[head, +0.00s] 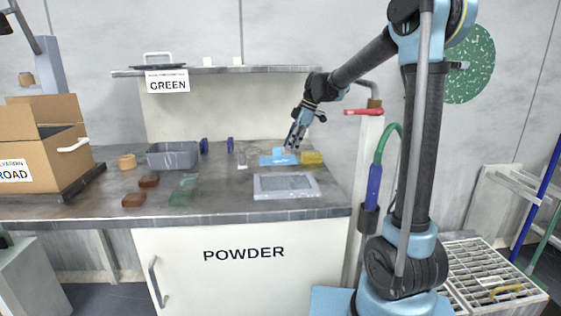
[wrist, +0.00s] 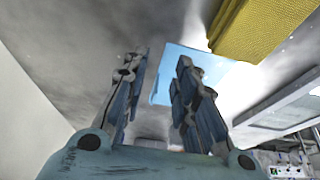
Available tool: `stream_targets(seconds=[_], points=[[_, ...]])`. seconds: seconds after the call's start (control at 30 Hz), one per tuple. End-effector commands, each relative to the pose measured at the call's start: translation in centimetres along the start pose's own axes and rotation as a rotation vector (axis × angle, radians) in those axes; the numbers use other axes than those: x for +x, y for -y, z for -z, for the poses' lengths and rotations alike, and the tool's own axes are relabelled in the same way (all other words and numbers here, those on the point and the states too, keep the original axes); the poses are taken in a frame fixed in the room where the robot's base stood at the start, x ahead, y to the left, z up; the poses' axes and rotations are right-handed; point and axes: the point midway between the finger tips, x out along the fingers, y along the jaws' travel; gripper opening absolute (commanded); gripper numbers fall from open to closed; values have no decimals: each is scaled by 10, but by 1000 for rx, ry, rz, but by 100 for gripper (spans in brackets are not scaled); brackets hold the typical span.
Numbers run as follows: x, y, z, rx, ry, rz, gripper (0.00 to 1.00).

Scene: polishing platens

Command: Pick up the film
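The film appears to be the light blue sheet (head: 270,161) lying on the counter, just left of a yellow block. It also shows in the wrist view (wrist: 205,62), beyond my fingers, with its lower part hidden behind the right finger. My gripper (head: 293,144) is at the sheet's right side in the head view, pointing down and close above it. In the wrist view my gripper (wrist: 160,68) has its two fingers apart, with nothing held between them. Whether the fingertips touch the sheet cannot be told.
The yellow block (head: 312,158) is close right of the sheet; it is large in the wrist view (wrist: 258,25). A grey framed tray (head: 264,194) lies in front. A grey bin (head: 173,156) and several small blocks stand left. A shelf (head: 222,70) runs above the counter.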

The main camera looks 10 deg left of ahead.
Motion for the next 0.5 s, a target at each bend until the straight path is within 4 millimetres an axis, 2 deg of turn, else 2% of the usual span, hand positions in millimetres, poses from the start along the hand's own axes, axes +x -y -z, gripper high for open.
stream_targets(seconds=[0.17, 0.5], points=[[3, 0, 6, -1, 0, 0, 27], [21, 0, 45, 0, 0, 0, 27]])
